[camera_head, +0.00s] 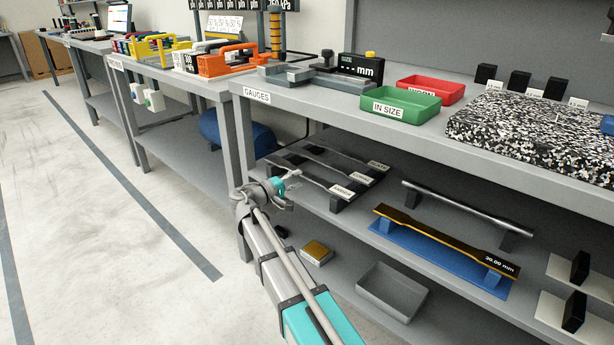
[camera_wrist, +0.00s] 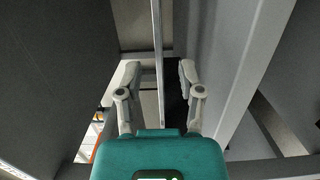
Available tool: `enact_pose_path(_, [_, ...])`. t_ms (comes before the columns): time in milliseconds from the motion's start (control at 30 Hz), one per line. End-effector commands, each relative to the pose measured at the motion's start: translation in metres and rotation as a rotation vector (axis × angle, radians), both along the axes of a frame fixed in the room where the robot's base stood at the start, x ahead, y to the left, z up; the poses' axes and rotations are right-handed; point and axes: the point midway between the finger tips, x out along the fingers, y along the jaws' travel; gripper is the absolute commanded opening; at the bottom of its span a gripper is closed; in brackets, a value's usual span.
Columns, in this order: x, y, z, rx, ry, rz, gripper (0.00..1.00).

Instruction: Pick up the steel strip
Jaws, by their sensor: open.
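A rack (camera_head: 337,205) on the shelf under the bench holds several narrow dark-grey strips side by side, each with a small white label too small to read surely. My gripper (camera_head: 287,184) is at the near-left end of this rack, by the frontmost strip (camera_head: 318,182). In the wrist view my gripper (camera_wrist: 159,78) is open, with one finger on each side of a thin grey strip (camera_wrist: 158,40). Gaps show between the strip and both fingers. I cannot tell which label belongs to that strip. Its lower end is hidden behind the gripper body.
A grey bar (camera_head: 468,203) stands on black supports to the right. A gold-and-black gauge marked 20.00 mm (camera_head: 440,240) sits on a blue base. The bench top (camera_head: 335,98) overhangs the shelf, and a bench leg (camera_head: 243,135) stands left. A grey tray (camera_head: 392,291) lies lower.

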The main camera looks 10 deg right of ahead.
Motion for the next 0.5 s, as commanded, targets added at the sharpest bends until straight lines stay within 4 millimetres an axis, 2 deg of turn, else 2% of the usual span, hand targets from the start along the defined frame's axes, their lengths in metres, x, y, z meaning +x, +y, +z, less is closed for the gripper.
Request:
enact_pose_path(300, [0.015, -0.032, 0.001, 0.000, 0.000, -0.002, 0.49])
enact_pose_path(500, [0.018, -0.038, 0.001, 0.000, 0.000, 0.000, 0.49])
